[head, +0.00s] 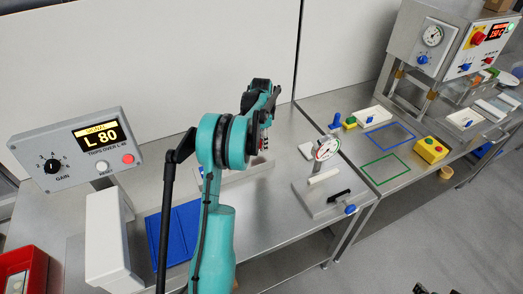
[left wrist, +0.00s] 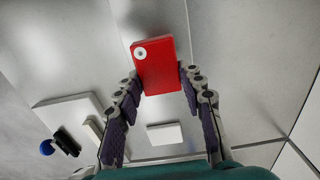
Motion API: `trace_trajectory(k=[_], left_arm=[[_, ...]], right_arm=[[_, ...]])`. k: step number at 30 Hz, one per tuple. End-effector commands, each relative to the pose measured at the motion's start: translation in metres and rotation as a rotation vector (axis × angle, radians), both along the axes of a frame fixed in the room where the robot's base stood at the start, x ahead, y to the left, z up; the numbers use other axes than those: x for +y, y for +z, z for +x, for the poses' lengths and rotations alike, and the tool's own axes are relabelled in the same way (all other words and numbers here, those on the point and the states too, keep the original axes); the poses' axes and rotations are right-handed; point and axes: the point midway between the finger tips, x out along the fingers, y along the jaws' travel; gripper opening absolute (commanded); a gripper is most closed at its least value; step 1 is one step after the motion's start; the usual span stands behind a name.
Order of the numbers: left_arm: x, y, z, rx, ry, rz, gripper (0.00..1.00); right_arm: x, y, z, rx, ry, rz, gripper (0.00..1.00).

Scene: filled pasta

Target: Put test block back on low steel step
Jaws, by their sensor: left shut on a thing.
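The red test block (left wrist: 161,67), with a white round mark near one corner, is between the fingertips of my left gripper (left wrist: 162,82). The gripper is shut on it and the block appears to be above the steel table. In the head view my left gripper (head: 262,122) is seen from behind, and only a sliver of red shows. A low pale metal piece (head: 240,175) behind my left arm may be the low steel step; my arm hides much of it. Dark parts at the bottom right edge may be my right gripper, barely in view.
A dial gauge (head: 327,149) stands on a grey plate with a white bar and a black handle right of my arm. A detector display box (head: 78,148) and a blue mat (head: 180,235) are at left. A press machine (head: 450,40) stands at the far right.

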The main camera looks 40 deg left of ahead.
Motion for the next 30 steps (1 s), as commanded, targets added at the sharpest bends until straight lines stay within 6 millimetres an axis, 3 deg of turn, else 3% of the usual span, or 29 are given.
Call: trace_trajectory(k=[9,21,22,24,30], left_arm=[[0.001,-0.038,0.0,0.0,0.0,0.0,0.05],[0.001,-0.044,0.0,0.0,0.0,0.0,0.05],[0.001,-0.045,0.0,0.0,0.0,0.0,0.41],[0.001,-0.044,0.0,0.0,0.0,0.0,0.59],[0.001,-0.043,0.0,0.0,0.0,0.0,0.59]], right_arm=[[0.0,-0.012,0.0,0.0,0.0,0.0,0.36],[0.0,-0.014,0.0,0.0,0.0,0.0,0.36],[0.0,-0.014,0.0,0.0,0.0,0.0,0.36],[0.0,-0.013,0.0,0.0,0.0,0.0,0.36],[0.0,-0.013,0.0,0.0,0.0,0.0,0.36]])
